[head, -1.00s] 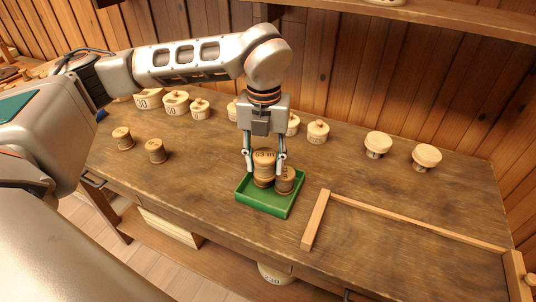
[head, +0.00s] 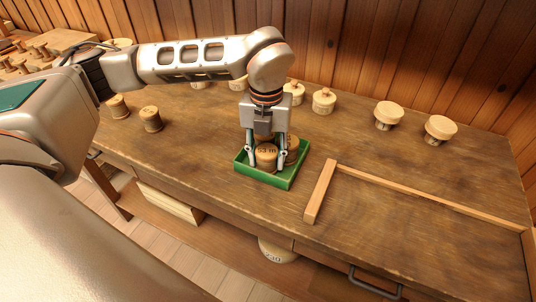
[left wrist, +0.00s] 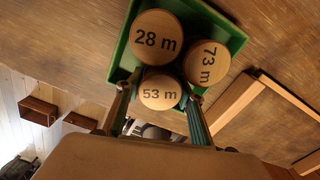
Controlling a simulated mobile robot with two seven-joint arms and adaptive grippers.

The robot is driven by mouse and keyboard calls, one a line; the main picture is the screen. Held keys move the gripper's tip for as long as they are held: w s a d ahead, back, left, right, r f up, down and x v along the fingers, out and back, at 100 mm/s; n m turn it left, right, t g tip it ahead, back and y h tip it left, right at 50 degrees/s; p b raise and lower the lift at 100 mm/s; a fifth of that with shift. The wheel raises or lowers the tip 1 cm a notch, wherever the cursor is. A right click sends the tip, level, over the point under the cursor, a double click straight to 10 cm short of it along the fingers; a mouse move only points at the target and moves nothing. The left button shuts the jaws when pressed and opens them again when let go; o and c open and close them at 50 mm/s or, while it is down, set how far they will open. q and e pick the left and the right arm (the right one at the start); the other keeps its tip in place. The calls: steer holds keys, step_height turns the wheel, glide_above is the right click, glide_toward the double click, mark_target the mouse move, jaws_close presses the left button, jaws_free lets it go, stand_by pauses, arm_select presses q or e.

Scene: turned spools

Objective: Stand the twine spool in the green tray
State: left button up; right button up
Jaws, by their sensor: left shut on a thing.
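The green tray (head: 283,183) stands on the bench near its front edge. My left gripper (head: 267,157) is shut on a wooden spool marked 53 m (head: 266,157), one finger on each side. The spool is upright, low inside the tray; whether its base touches the floor I cannot tell. In the left wrist view the 53 m spool (left wrist: 160,93) sits between the fingers (left wrist: 162,97), close to spools marked 28 m (left wrist: 156,37) and 73 m (left wrist: 207,62) in the tray (left wrist: 232,38). My right gripper is out of view.
A wooden strip frame (head: 318,192) lies right of the tray. Two spools (head: 151,119) stand to the left. Lidded wooden jars (head: 324,101) and two mushroom-shaped pieces (head: 389,115) stand towards the back. The bench between tray and right-hand pieces is clear.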

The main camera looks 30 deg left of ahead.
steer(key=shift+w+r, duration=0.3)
arm_select(q)
steer(key=o, duration=1.2)
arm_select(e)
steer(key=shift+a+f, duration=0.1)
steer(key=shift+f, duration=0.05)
